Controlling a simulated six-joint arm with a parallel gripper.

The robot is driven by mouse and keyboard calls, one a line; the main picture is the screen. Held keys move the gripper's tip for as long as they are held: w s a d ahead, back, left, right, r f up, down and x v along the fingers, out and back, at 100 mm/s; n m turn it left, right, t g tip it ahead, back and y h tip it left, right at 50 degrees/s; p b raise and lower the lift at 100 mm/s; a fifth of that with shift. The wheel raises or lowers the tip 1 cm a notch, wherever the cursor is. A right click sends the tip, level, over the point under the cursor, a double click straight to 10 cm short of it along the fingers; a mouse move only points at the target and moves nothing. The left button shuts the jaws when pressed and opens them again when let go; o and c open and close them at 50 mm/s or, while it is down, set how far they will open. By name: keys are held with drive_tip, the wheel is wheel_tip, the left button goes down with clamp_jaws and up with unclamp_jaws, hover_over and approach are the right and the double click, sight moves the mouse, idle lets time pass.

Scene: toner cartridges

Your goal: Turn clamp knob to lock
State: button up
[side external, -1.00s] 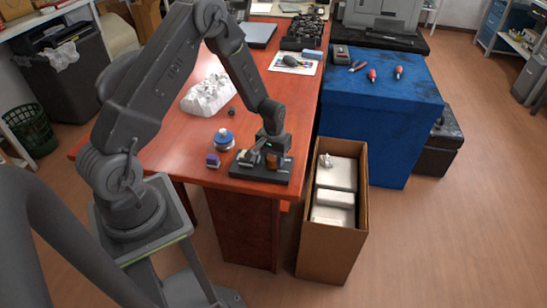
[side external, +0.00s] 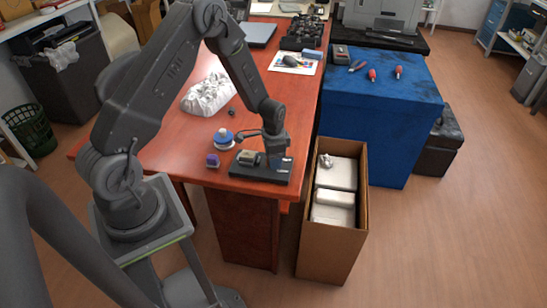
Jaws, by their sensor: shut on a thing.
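A black clamp fixture (side external: 240,173) sits at the near right corner of the red-brown desk. A small beige and dark cartridge-like block (side external: 247,157) rests on its left part. My gripper (side external: 275,155) points down over the right part of the fixture. It is shut on the clamp knob, which is mostly hidden by the fingers. How far the knob is turned cannot be told from here.
A blue and white round container (side external: 223,141) and a small purple block (side external: 212,160) stand left of the fixture. A crumpled white bag (side external: 208,94) lies farther back on the desk (side external: 170,140). An open cardboard box (side external: 318,245) stands right, below the desk edge.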

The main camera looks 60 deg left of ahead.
drive_tip(key=m, duration=0.3)
drive_tip(key=shift+m, duration=2.2)
drive_tip(key=o, duration=0.6)
drive_tip(key=shift+o, duration=0.2)
drive_tip(key=shift+r, duration=0.1)
wheel_tip(320, 180, up, 14)
